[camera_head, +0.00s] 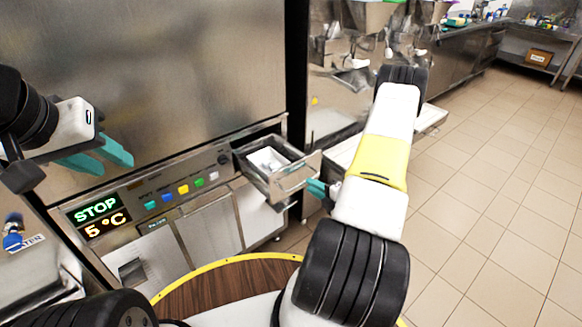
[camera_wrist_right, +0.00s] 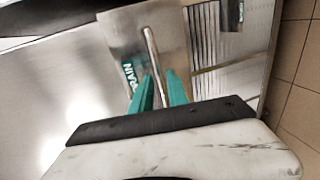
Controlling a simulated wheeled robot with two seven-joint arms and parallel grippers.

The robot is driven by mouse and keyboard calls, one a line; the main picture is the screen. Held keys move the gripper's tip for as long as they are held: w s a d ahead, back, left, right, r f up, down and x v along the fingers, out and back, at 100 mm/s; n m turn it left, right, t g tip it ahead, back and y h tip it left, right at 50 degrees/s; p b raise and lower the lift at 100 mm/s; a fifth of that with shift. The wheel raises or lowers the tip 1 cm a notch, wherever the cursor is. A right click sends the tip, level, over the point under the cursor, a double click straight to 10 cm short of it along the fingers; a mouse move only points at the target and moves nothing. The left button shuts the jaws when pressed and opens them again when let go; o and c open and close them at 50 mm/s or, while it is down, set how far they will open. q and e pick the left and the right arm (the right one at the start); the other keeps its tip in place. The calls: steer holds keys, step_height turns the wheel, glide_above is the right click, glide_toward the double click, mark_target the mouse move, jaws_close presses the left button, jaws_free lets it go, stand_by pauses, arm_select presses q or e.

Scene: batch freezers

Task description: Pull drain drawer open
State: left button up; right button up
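The drain drawer (camera_head: 268,158) is a small steel box standing out from the front of the batch freezer, with a white insert inside. Its front carries a thin bar handle, which shows in the right wrist view (camera_wrist_right: 152,52) beside the lettering on the drawer front (camera_wrist_right: 122,50). My right gripper (camera_head: 317,188) is at the drawer front, its teal fingers (camera_wrist_right: 160,88) on both sides of the bar and close together, apparently shut on it. My left gripper (camera_head: 100,155) is open and empty in front of the freezer's steel panel.
The freezer's control panel (camera_head: 180,190) has coloured buttons and a lit display (camera_head: 98,216) reading STOP and 5 °C. A steel machine (camera_head: 335,85) stands to the right. The tiled floor (camera_head: 480,190) at the right is clear.

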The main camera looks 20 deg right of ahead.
steer(key=shift+v, duration=1.75)
steer(key=w+d+r+m+g+h, duration=0.2)
steer(key=w+r+m+g+h, duration=0.15)
steer(key=w+r, duration=0.7)
steer(key=s+a+r+m+h, duration=0.1)
steer(key=s+a+r+m, duration=0.1)
steer(key=r+m, duration=0.35)
steer(key=s+a+r+m+h, duration=0.2)
steer(key=r, duration=0.7)
steer(key=s+a+r+m+g+y, duration=0.1)
steer(key=s+a+r+m+g, duration=0.1)
steer(key=s+a+r+m, duration=0.3)
steer(key=s+a+r+m+g+y, duration=0.2)
steer(key=s+a+r+m, duration=0.3)
steer(key=s+a, duration=0.6)
steer(key=s+r+g, duration=0.1)
steer(key=s+r, duration=0.1)
steer(key=s, duration=0.5)
steer(key=shift+s, duration=0.25)
